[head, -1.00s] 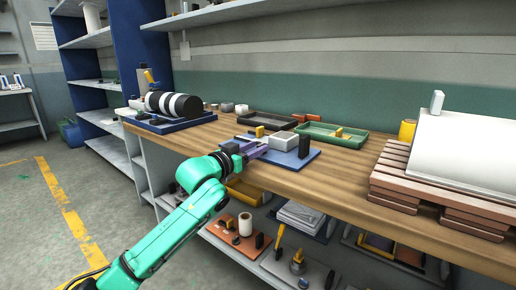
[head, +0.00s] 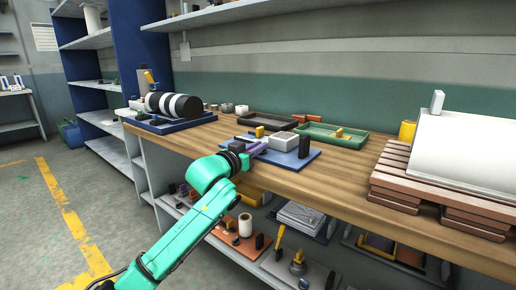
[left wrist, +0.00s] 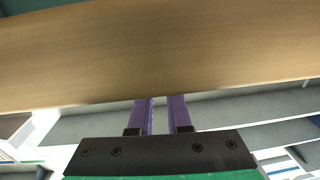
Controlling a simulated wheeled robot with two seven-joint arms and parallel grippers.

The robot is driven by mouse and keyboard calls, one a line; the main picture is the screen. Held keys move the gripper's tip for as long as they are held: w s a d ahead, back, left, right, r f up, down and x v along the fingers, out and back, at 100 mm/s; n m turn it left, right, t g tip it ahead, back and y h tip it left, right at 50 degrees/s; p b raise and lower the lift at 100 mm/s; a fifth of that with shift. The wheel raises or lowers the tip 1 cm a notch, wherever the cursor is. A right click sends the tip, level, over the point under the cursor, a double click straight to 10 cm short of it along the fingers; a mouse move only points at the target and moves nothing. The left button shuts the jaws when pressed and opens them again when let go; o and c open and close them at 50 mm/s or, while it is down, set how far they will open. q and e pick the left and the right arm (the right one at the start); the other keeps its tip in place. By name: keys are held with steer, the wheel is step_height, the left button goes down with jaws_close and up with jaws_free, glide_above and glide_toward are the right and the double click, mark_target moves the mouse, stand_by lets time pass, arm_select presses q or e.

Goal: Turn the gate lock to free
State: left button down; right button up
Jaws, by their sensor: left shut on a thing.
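A blue base plate (head: 312,155) lies at the front edge of the wooden bench, with a white block (head: 284,141), a dark upright block (head: 304,147) and a small yellow part (head: 260,131) on it. My left gripper (head: 258,148) is at the left front of this plate, beside the white block. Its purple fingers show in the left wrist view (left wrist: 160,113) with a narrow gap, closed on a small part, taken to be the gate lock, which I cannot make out. The lock's turn position is hidden. My right gripper is out of view.
A green tray (head: 352,141) and a dark tray (head: 270,121) stand behind the plate. A black-and-white roll (head: 172,104) sits to the left, a pallet with a white sheet (head: 398,172) to the right. Lower shelves hold loose items. The floor at left is clear.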

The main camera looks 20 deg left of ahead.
arm_select(q)
steer(key=shift+d+f+n+y, duration=0.1)
steer(key=shift+d+n+y, duration=0.05)
steer(key=shift+n+y, duration=0.3)
steer(key=n+y, duration=0.1)
steer(key=y, duration=0.1)
steer(key=n+y+b, duration=0.1)
steer(key=n+y, duration=0.1)
steer(key=y, duration=0.1)
steer(key=shift+d+n+t+y, duration=0.25)
steer(key=shift+d+t+y, duration=0.05)
steer(key=shift+t+y, duration=0.1)
steer(key=shift+n+y+b, duration=0.65)
steer(key=shift+n+y, duration=0.25)
steer(key=shift+y, duration=0.55)
steer(key=shift+g+y, duration=0.3)
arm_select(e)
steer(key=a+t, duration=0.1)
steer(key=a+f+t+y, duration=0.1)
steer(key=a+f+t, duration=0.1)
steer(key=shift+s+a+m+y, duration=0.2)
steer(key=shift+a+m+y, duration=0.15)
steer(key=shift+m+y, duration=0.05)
arm_select(q)
steer(key=shift+n, duration=0.3)
steer(key=c, duration=0.9)
jaws_free()
steer(key=shift+o, duration=0.2)
